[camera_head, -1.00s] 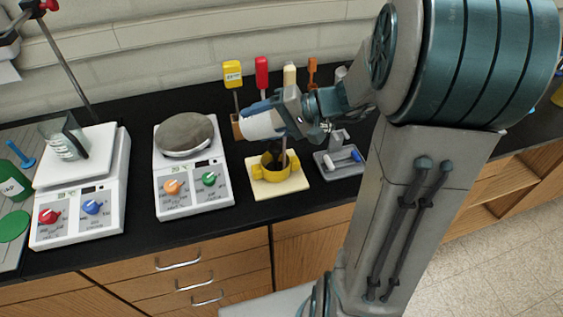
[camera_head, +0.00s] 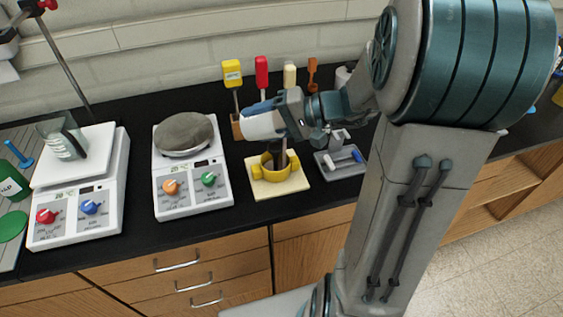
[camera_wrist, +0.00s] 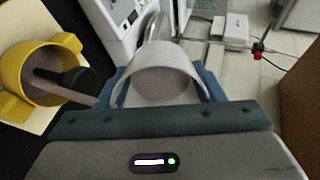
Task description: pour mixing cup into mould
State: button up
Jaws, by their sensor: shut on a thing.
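My gripper (camera_head: 266,117) is shut on the white mixing cup (camera_head: 262,127), with a blue finger along the cup's side. It holds the cup tipped over, above and beside the yellow mould (camera_head: 257,172). In the wrist view, the cup (camera_wrist: 190,60) shows its rim and a greyish-pink inside between the fingers (camera_wrist: 165,95). A thin greyish-brown stream (camera_wrist: 60,83) runs from the cup side into the mould (camera_wrist: 12,70). A dark piece stands at the mould's near side. The fill level in the mould is hard to tell.
The mould sits on a cream board (camera_head: 292,186). A scale (camera_head: 190,200) with a grey round lid-like disc (camera_head: 184,133) is to its left; another scale (camera_head: 78,220) bears a glass beaker (camera_head: 62,140). Upright tools stand behind. A grey tray (camera_head: 330,168) is close on the right.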

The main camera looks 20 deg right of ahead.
jog(key=shift+f+b, duration=0.15)
jog(key=shift+b, duration=0.2)
jog(key=shift+d+r+t+y+b, duration=0.1)
jog(key=shift+r+t+y+b, duration=0.25)
jog(key=shift+y+b, duration=1.05)
dwell(0.3)
jog(key=shift+s+d+f+t+y+b, duration=0.2)
jog(key=shift+f+t+y+b, duration=0.25)
jog(key=shift+b, duration=2.3)
jog(key=shift+d+r+n+y+b, duration=0.1)
jog(key=shift+n+y+b, duration=0.2)
jog(key=shift+b, duration=0.3)
jog(key=shift+d+y+b, duration=0.1)
jog(key=shift+y+b, duration=0.15)
jog(key=shift+b, duration=0.55)
